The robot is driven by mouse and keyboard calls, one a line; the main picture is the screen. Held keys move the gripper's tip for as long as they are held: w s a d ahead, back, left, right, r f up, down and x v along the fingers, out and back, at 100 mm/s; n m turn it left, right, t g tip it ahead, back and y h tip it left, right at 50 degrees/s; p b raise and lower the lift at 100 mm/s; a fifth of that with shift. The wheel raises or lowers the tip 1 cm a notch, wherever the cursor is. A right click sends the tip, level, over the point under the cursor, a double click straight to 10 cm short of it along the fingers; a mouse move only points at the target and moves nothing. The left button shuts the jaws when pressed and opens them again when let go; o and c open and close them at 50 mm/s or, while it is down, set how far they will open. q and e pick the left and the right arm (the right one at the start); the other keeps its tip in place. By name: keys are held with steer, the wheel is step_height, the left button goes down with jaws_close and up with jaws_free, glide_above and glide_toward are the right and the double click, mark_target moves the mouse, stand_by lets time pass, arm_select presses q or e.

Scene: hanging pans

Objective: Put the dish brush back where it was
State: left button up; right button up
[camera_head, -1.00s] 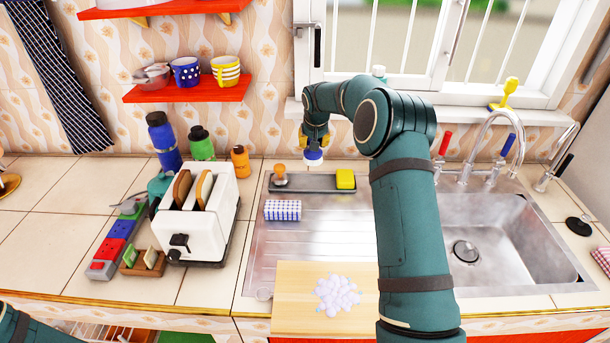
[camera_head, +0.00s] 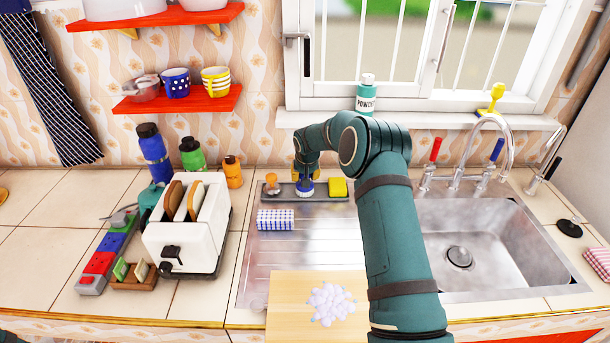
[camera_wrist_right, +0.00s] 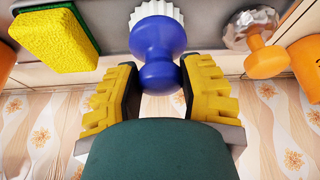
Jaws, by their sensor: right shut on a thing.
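The dish brush (camera_head: 307,188) has a blue knob handle and white bristles that point down. My right gripper (camera_head: 306,172) is shut on its blue handle; in the right wrist view the brush (camera_wrist_right: 158,48) sits between the yellow finger pads (camera_wrist_right: 160,95). The brush is at the dark grey tray (camera_head: 325,198) at the back of the drainboard, between the yellow sponge and the orange-knobbed scrubber. I cannot tell whether the bristles touch the tray floor. My left gripper is out of view.
The yellow sponge (camera_head: 337,187) and orange-knobbed scrubber (camera_head: 271,184) flank the brush closely. A checked blue-white sponge (camera_head: 275,220) lies in front of the tray. A powder bottle (camera_head: 366,94) stands on the sill behind my arm. The sink (camera_head: 490,235) is right; the toaster (camera_head: 187,228) left.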

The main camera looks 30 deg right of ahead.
steer(key=shift+f, duration=0.15)
steer(key=o, duration=1.1)
steer(key=shift+c, duration=0.2)
steer(key=shift+r, duration=0.45)
steer(key=v, duration=1.1)
steer(key=shift+r, duration=0.2)
steer(key=shift+s+a+r+p, duration=0.1)
steer(key=shift+s+p, duration=0.05)
steer(key=shift+p, duration=0.2)
